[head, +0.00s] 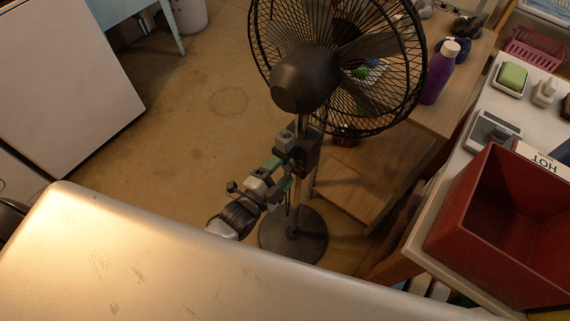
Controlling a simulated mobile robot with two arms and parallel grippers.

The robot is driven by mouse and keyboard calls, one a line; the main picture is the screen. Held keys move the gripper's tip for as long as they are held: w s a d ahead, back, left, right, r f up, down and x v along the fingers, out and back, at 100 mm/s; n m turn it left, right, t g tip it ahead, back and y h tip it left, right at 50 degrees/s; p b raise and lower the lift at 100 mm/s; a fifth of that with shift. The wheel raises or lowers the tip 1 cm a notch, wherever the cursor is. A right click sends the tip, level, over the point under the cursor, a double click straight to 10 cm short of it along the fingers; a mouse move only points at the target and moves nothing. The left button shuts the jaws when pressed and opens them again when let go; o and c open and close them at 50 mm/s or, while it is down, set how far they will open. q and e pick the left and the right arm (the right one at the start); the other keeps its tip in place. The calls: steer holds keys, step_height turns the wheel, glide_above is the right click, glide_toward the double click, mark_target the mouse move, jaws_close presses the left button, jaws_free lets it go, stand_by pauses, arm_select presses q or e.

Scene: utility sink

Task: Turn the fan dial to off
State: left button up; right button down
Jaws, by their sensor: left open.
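The black standing fan (305,78) stands on the floor with its round base (293,240), its back towards me. Its dark control box (309,150) sits on the pole just below the fan head. My left gripper (287,152) is at the control box, on its near left side, and is open. It covers part of the box, so I cannot make out the dial or its setting. I cannot tell whether the fingers touch the box. My right gripper is not in view.
A pale, scratched surface (150,270) fills the foreground. A wooden shelf unit (375,170) stands behind the fan, with a purple bottle (438,75) on top. A red bin (500,215) sits on the counter at right. The floor left of the fan is clear.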

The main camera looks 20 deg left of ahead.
arm_select(q)
steer(key=shift+x, duration=1)
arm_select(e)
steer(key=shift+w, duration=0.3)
arm_select(q)
steer(key=c, duration=0.9)
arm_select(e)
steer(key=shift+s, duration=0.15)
